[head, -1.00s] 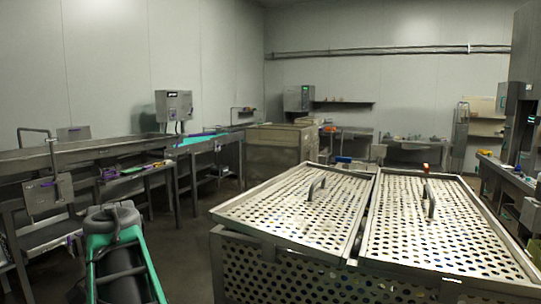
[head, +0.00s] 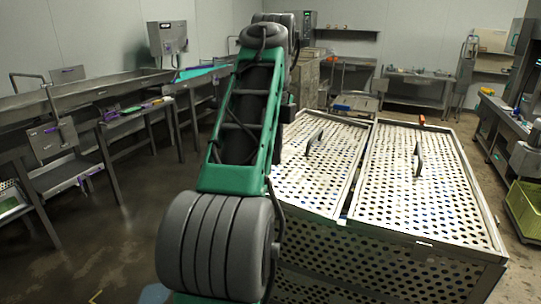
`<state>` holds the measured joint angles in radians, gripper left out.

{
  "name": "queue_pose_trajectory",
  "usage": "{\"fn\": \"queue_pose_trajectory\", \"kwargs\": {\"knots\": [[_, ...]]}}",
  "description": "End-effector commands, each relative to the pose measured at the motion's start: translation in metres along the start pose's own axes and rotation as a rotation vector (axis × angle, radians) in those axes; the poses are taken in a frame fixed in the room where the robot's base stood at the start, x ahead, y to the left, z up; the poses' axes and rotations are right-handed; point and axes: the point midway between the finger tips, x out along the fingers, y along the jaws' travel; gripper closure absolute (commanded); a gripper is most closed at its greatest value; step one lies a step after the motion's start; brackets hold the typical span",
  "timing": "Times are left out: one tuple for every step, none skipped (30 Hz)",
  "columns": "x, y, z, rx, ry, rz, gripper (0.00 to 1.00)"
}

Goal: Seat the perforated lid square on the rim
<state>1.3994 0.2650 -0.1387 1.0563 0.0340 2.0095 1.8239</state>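The perforated metal lid lies on top of the perforated basket (head: 380,262) in the right half of the head view. It shows as two panels, a left panel (head: 318,178) and a right panel (head: 425,205), each with a raised handle. The left panel's near edge looks slightly skewed against the rim; I cannot tell whether it is fully down. My green and grey arm crosses in front of the basket's left side and hides part of it. My gripper is not visible in this view.
A long metal trough (head: 90,95) and side tables run along the left. A yellow-green crate (head: 524,208) stands on the floor at right. The wet floor at left is clear.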

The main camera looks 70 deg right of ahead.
Motion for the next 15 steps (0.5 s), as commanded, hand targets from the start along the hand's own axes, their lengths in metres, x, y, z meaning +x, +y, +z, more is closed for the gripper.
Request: {"fn": "queue_pose_trajectory", "kwargs": {"knots": [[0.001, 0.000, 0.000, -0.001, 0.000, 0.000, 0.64], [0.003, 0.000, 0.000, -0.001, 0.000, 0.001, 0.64], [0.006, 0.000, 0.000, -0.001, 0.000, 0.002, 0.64], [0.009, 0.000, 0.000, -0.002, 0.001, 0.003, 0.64], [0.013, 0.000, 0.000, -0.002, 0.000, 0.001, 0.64], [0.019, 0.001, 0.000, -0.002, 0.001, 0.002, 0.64], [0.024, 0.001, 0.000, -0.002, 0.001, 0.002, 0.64], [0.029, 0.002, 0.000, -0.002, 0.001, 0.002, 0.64], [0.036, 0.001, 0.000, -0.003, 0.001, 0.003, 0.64], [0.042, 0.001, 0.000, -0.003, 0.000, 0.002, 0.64], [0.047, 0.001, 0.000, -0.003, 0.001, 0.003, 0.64], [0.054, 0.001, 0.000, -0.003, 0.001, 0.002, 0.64], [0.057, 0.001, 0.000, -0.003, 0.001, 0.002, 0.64], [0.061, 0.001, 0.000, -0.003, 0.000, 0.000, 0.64], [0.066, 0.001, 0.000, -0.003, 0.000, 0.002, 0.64]]}}
